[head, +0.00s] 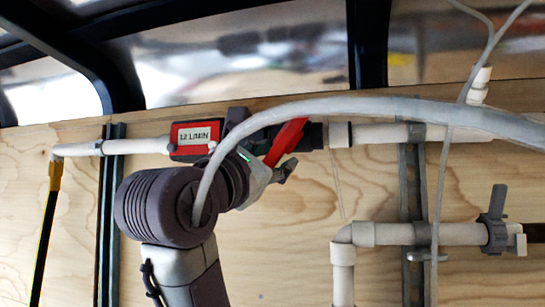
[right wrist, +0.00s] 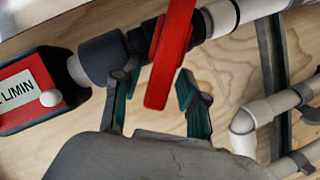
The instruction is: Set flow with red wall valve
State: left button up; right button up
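The red wall valve's lever (head: 287,143) slants across the white pipe at the middle of the head view. It is large in the right wrist view (right wrist: 170,60), hanging down from the dark valve body at a slant. My right gripper (head: 272,172) is at the lever's lower end. In the right wrist view my right gripper (right wrist: 158,86) is open, one teal-padded finger on each side of the lever's free end, with visible gaps. A red flow meter (head: 195,138) left of the valve reads "12 L/MIN". My left gripper is not in view.
A second white pipe (head: 420,234) with a grey valve handle (head: 496,215) runs lower right. A grey hose (head: 350,105) arcs in front of the upper pipe. Vertical metal rails (head: 108,220) stand on the plywood wall (head: 300,240). A black hose (head: 47,230) hangs at left.

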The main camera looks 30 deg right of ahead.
grip_shut()
jog(key=shift+f+n+b, duration=0.15)
jog(key=shift+n+b, duration=0.2)
jog(key=shift+n, duration=0.05)
jog(key=shift+o, duration=1.2)
grip_release()
